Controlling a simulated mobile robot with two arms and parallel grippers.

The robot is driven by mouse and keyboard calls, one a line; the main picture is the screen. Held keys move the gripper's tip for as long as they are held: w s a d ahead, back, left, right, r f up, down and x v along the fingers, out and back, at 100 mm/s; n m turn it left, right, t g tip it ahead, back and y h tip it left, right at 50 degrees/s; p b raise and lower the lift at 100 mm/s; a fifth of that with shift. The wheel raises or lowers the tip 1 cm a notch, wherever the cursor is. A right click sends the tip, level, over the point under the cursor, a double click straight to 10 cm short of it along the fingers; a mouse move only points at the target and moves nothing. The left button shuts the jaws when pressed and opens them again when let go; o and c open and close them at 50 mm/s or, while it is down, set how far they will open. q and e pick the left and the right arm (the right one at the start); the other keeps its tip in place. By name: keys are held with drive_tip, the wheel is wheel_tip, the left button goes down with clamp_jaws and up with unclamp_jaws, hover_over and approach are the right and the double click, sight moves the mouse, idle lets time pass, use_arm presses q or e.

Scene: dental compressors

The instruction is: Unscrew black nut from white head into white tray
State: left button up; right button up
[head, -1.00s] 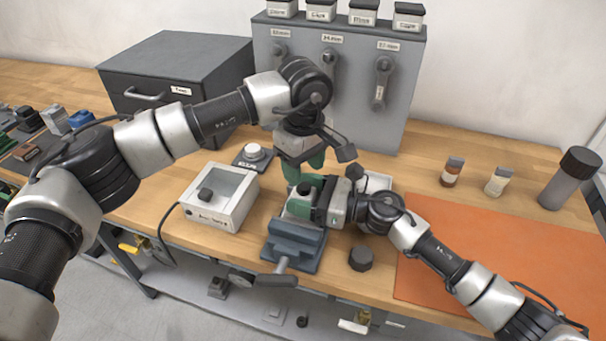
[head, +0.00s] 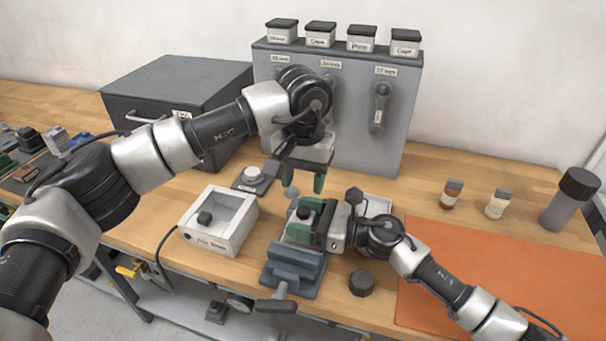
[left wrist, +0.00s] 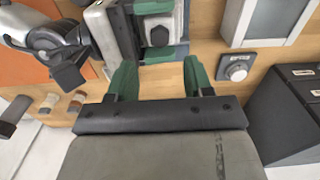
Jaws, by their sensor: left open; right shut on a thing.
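My left gripper (head: 297,178) is open and empty above the vise area; its green fingers also show in the left wrist view (left wrist: 160,82). In the left wrist view a dark hexagonal piece (left wrist: 158,30), which looks like the black nut, sits between green pads, apart from my left fingers. A white tray (head: 379,205) lies partly hidden behind my right gripper.
A blue-grey vise (head: 293,268) stands at the bench's front edge. Left of it is a white box (head: 217,238) with a dark piece inside. A dark faceted knob (head: 361,283) lies right of the vise. An orange mat (head: 500,260) covers the right. A grey panel stands behind.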

sight(302, 209)
use_arm(q)
wheel_tip(302, 209, down, 7)
drive_tip(key=shift+f, duration=0.2)
idle(0.3)
clamp_jaws()
drive_tip(key=n, duration=0.6)
drive_tip(key=shift+n, duration=0.3)
drive_tip(key=n, duration=0.7)
drive_tip(key=shift+a, duration=0.1)
